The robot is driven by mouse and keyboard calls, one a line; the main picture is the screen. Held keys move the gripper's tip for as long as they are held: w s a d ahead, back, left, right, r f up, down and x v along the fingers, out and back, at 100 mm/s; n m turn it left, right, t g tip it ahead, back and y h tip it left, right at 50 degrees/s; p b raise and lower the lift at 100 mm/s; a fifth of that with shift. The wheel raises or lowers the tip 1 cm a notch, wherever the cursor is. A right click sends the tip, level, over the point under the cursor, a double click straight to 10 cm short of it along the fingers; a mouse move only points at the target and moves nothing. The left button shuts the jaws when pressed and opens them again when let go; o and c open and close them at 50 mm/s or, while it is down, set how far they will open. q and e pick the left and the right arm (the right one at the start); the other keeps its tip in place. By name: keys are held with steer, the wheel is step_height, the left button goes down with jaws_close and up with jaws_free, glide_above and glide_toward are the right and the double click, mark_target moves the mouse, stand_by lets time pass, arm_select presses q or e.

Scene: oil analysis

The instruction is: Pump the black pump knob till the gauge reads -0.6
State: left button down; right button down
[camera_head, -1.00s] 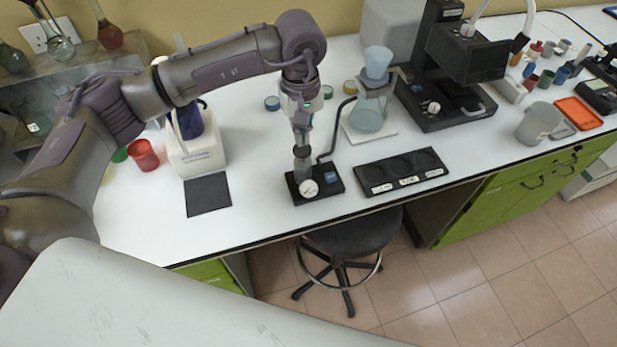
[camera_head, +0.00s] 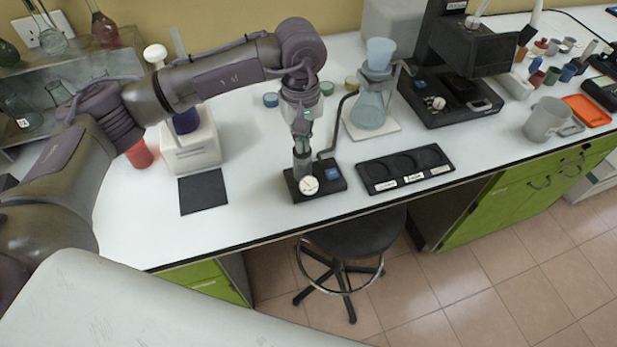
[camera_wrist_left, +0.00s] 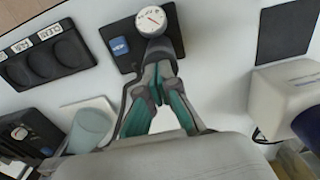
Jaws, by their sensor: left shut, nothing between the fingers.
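The hand pump's black base (camera_head: 330,181) stands near the front edge of the white bench, with a blue label on it. The round white gauge (camera_head: 309,185) faces front; it also shows in the left wrist view (camera_wrist_left: 151,21), its reading too small to tell. The grey pump cylinder (camera_head: 302,163) stands upright behind the gauge. My left gripper (camera_head: 302,145) points down directly over the cylinder; in the left wrist view its teal-padded fingers (camera_wrist_left: 160,75) are closed together with nothing between them. The black pump knob is hidden at the fingertips; contact cannot be told. My right gripper is out of view.
A black tube runs from the pump to a glass flask (camera_head: 370,108) on a white pad. A black three-well tray (camera_head: 372,174) lies right of the pump. A white box (camera_head: 190,152) and dark mat (camera_head: 203,191) are left. Bare bench lies between mat and pump.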

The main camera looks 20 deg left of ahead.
arm_select(q)
steer(key=shift+r+p, duration=0.7)
steer(key=shift+r, duration=1.45)
steer(key=shift+f, duration=0.1)
steer(key=shift+f+b, duration=2.1)
steer(key=shift+b, duration=0.05)
steer(key=shift+r, duration=0.2)
steer(key=shift+r+p, duration=0.8)
steer(key=shift+r, duration=1.2)
